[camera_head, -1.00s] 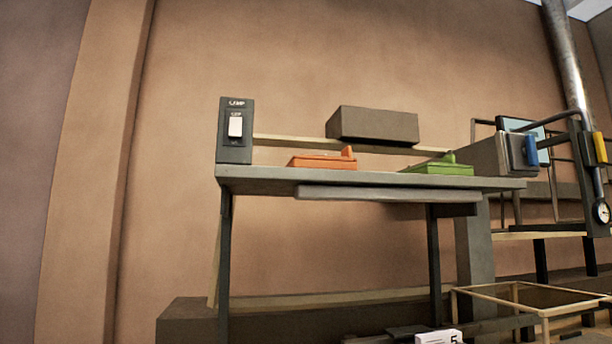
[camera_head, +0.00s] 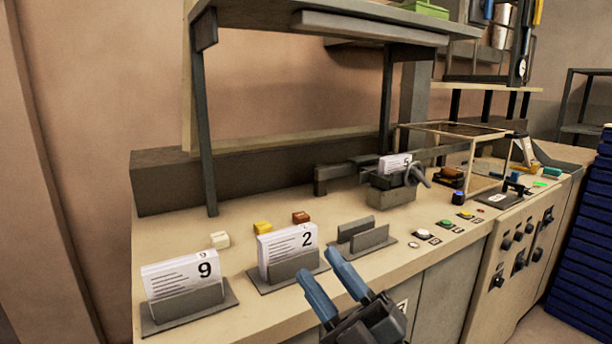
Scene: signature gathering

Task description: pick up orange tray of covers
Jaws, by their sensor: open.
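The orange tray is out of view now; the top of the raised grey shelf (camera_head: 385,31) is cut off by the upper edge of the picture. A green tray (camera_head: 426,9) shows partly at the top, on the shelf's right part. My gripper (camera_head: 333,285) is at the bottom centre, with two blue fingers spread apart and nothing between them. It shows in front of the bench, below an empty grey card holder (camera_head: 368,238) and well below the shelf.
A beige bench (camera_head: 240,290) carries holders with cards marked 9 (camera_head: 180,277) and 2 (camera_head: 287,250), and a grey device holding a card (camera_head: 395,164). A wire-framed box (camera_head: 475,150) stands at right. Blue stacked crates (camera_head: 590,240) stand far right.

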